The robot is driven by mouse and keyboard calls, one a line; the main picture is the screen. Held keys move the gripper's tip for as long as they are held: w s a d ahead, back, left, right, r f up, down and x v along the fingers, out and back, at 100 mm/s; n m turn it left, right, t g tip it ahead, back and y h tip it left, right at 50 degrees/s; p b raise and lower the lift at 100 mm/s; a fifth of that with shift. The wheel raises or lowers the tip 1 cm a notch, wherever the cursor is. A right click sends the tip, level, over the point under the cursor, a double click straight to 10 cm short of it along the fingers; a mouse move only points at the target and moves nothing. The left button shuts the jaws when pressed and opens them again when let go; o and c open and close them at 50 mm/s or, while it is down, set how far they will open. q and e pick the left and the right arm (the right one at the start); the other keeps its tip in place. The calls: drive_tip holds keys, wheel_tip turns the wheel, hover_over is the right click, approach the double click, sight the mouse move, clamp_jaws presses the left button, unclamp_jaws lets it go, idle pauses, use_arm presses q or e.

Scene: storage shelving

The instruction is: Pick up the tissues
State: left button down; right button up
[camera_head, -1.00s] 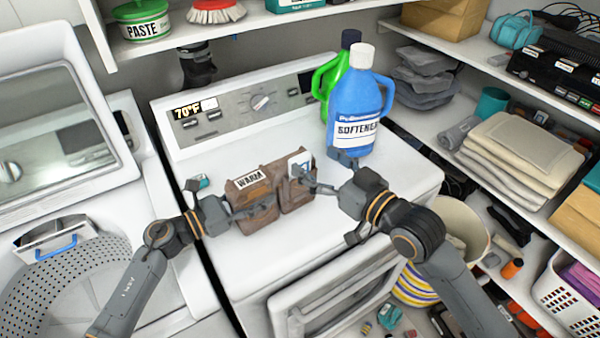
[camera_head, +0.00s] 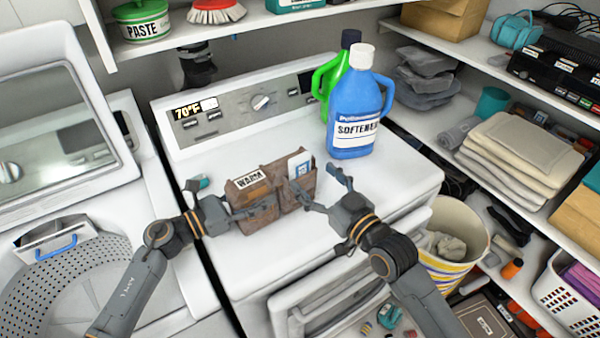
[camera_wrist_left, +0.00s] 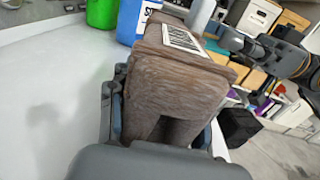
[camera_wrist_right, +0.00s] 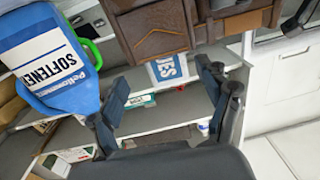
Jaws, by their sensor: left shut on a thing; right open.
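The tissues (camera_head: 300,164) are a small white and blue pack in the right-hand pocket of a brown organizer (camera_head: 276,191) labelled WARM. In the right wrist view the pack (camera_wrist_right: 172,70) shows the letters "UES" and sticks out of the organizer (camera_wrist_right: 160,38). My left gripper (camera_head: 264,203) is shut on the organizer; its brown side (camera_wrist_left: 172,88) fills the left wrist view between the fingers. My right gripper (camera_head: 317,190) is open and empty, just right of the organizer. In the right wrist view the tissues appear between its fingertips (camera_wrist_right: 166,80), but the remaining distance is unclear.
A blue softener bottle (camera_head: 352,112) and a green bottle (camera_head: 329,88) stand behind my right gripper on the white machine (camera_head: 258,270). Shelves with folded towels (camera_head: 525,150) line the right side. A striped bin (camera_head: 452,270) stands at lower right. The machine's front top is clear.

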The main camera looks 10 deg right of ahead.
sight(302, 168)
drive_tip(key=x, duration=0.3)
drive_tip(key=r+x, duration=0.1)
drive_tip(key=x, duration=0.1)
drive_tip(key=shift+s+a, duration=0.1)
drive_tip(key=shift+a, duration=0.2)
drive_tip(key=shift+c, duration=0.5)
drive_tip(key=c, duration=0.9)
